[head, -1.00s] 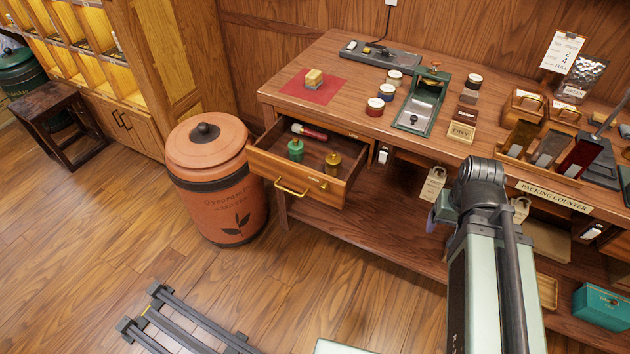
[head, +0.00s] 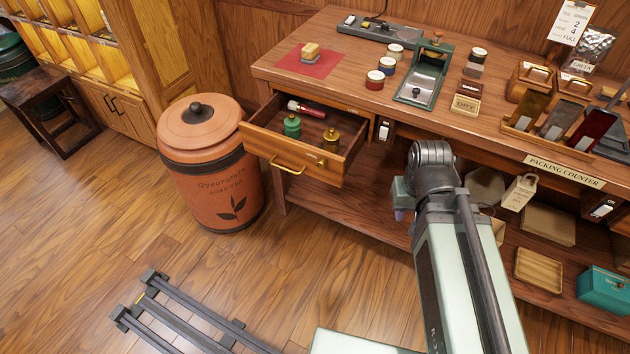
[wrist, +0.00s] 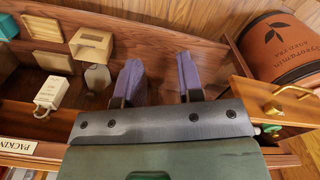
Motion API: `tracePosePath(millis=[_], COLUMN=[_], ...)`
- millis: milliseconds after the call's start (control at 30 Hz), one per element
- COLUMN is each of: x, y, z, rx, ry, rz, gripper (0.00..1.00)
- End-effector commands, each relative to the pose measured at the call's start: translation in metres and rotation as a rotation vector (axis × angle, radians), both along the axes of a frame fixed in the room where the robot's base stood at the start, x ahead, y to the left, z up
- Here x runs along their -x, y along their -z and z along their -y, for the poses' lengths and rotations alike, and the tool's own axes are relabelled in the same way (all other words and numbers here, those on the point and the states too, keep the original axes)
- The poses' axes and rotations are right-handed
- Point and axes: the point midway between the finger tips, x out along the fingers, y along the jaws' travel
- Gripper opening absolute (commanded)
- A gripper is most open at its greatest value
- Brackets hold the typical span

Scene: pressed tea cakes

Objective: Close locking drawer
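The wooden drawer (head: 262,146) at the left end of the packing counter stands pulled out in the head view. Its front has a brass bar handle (head: 287,167) and a small brass fitting at the right.
A terracotta tea jar (head: 208,165) stands close to the drawer's left side. The counter top (head: 370,125) carries jars, a green device and tea samples. Its lower shelf (head: 375,215) holds boxes and a wooden tray (head: 538,269). Floor in front of the drawer is clear.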

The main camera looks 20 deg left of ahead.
Motion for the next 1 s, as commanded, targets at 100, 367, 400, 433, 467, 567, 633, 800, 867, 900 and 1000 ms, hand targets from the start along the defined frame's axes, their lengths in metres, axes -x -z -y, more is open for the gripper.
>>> tracePosePath(millis=[100,367,400,433,467,567,633,800,867,900,1000], x=[0.015,0.031,0.033,0.035,0.037,0.036,0.029,0.027,0.027,0.027,0.024], y=[0.108,0.176,0.176,0.173,0.166,0.128,0.098,0.079,0.079,0.079,0.079], z=[-0.07,-0.178,-0.194,-0.205,-0.215,-0.235,-0.237,-0.242,-0.242,-0.242,-0.241], rx=[0.151,0.765,0.899,1.012,1.128,1.529,1.765,2.02,2.031,2.033,2.031], ry=[-0.277,-1.179,-1.324,-1.426,-1.52,-1.746,-1.829,-1.956,-1.975,-1.978,-1.978], rz=[0.07,0.36,0.396,0.416,0.426,0.373,0.26,0.028,-0.001,-0.008,-0.009], gripper=[0.16,0.0,0.0,0.0,0.0,0.0,0.0,0.0,0.0,0.0,0.0])
